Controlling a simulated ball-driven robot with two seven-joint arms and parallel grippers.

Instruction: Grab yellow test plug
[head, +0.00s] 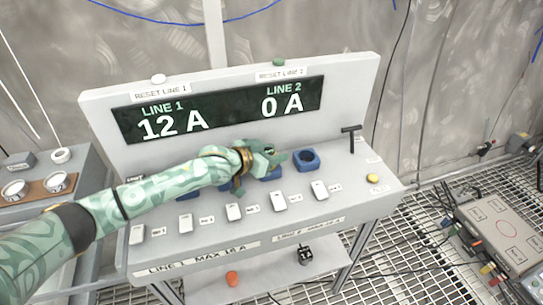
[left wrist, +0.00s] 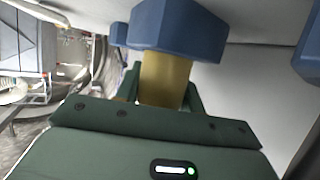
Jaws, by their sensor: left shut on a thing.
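The yellow test plug (left wrist: 165,80) shows in the left wrist view, between the green fingers of my left gripper (left wrist: 163,92). The gripper is shut on it. The plug's far end meets a blue socket block (left wrist: 178,30); how deep it sits is hidden. In the head view my left gripper (head: 272,158) is over the row of blue sockets on the panel, and I cannot make out the plug there. My right gripper is in neither view.
A free blue socket (head: 306,159) is just right of my left gripper. White switches (head: 279,202) line the front, with a black T-handle (head: 350,138) and yellow button (head: 372,178) at right. The display (head: 222,110) reads Line 1 12 A, Line 2 0 A.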

